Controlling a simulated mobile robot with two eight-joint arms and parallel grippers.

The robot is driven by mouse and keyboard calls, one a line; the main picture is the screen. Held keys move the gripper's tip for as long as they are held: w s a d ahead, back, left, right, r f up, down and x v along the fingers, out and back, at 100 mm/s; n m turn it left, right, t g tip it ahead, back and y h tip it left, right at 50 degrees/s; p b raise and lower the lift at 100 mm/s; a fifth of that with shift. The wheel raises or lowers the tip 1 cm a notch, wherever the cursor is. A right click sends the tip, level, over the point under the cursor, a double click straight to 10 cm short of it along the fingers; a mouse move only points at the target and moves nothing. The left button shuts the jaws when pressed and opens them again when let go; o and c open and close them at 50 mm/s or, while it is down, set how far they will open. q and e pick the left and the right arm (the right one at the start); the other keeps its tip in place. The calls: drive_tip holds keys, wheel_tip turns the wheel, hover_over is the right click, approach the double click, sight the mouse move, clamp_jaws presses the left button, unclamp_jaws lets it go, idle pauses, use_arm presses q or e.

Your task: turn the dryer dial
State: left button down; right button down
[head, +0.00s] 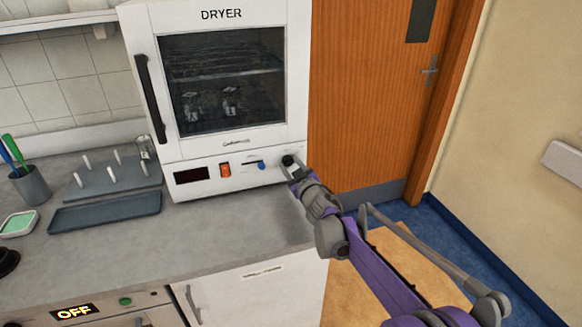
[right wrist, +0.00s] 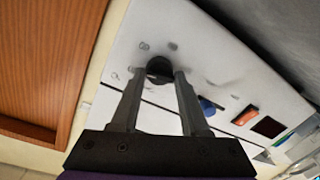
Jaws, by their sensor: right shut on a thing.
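The white dryer (head: 235,160) stands on the grey counter with its door closed. Its black dial (right wrist: 159,68) is at the right end of the lower front panel. My right gripper (head: 290,163) is at that dial and hides most of it in the head view. In the right wrist view its two fingers (right wrist: 157,85) sit on either side of the dial, shut on it. The dial's pointer and setting cannot be made out. My left gripper is not in view.
Beside the dial are a blue slider knob (head: 261,165), an orange-red switch (head: 225,170) and a dark display (head: 191,175). A grey tray (head: 105,210) and a peg rack (head: 112,180) lie left of the dryer. A wooden door (head: 375,90) is at the right.

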drive_tip(key=n, duration=0.3)
drive_tip(key=shift+p, duration=0.3)
drive_tip(key=n+p, duration=0.1)
drive_tip(key=n, duration=0.2)
drive_tip(key=shift+r+n+h+p, duration=0.1)
drive_tip(key=shift+n+h+p, duration=0.2)
drive_tip(key=shift+n+p, duration=0.1)
drive_tip(key=n+p, duration=0.6)
drive_tip(key=shift+a+r+h, duration=0.1)
drive_tip(key=shift+r+h, duration=0.05)
drive_tip(key=shift+h, duration=0.25)
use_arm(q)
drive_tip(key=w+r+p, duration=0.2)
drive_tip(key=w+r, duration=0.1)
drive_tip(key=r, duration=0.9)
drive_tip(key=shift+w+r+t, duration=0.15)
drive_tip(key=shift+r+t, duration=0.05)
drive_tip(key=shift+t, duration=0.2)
use_arm(e)
drive_tip(key=shift+f+n, duration=0.25)
drive_tip(key=shift+n, duration=0.55)
drive_tip(key=shift+c, duration=2.2)
unclamp_jaws()
drive_tip(key=shift+f, duration=0.1)
drive_tip(key=shift+s, duration=0.1)
